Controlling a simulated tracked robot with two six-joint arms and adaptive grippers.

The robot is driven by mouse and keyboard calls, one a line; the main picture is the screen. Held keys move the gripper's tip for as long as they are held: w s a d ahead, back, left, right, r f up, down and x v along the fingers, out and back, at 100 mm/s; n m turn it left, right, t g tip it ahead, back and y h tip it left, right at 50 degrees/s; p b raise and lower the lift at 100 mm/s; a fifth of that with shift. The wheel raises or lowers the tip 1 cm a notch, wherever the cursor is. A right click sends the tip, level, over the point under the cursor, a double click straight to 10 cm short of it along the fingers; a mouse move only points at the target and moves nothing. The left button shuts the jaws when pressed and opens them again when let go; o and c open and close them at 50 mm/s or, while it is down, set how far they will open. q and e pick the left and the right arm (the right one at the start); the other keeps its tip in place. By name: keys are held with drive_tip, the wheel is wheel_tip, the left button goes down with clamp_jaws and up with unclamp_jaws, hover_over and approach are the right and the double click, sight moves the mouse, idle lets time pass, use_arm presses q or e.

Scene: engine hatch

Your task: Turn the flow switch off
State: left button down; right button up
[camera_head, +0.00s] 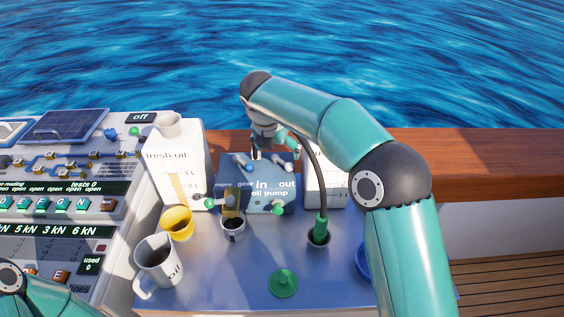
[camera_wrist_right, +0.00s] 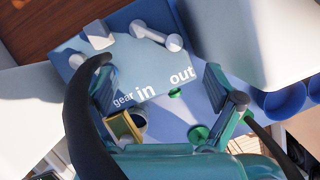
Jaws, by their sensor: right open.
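The blue oil pump box (camera_head: 268,203) stands at the back of the table, marked "gear", "in", "out" and "oil pump". On its top are a left lever (camera_head: 241,161) and a right lever (camera_head: 281,160). The right wrist view shows a pale block-like handle (camera_wrist_right: 98,35) and a long pale lever (camera_wrist_right: 157,36) near the "in" and "out" labels. No label names the flow switch, so I cannot tell which lever it is. My right gripper (camera_head: 274,141) is above the back of the pump, open and empty; its spread fingers (camera_wrist_right: 160,76) frame the pump top. My left gripper is out of view.
White oil containers flank the pump; the left one (camera_head: 180,150) reads "fresh oil". A control panel (camera_head: 60,190) with an "off" display (camera_head: 140,117) stands left. A mug (camera_head: 157,262), yellow cup (camera_head: 177,222) and green-nozzled hose (camera_head: 321,226) are in front.

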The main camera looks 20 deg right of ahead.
sight(284, 168)
drive_tip(key=x, duration=0.7)
drive_tip(key=shift+w+d+f, duration=0.1)
drive_tip(key=shift+f, duration=0.25)
drive_tip(key=shift+c, duration=0.2)
drive_tip(key=c, duration=0.8)
drive_tip(key=shift+s, duration=0.25)
drive_tip(key=c, duration=0.5)
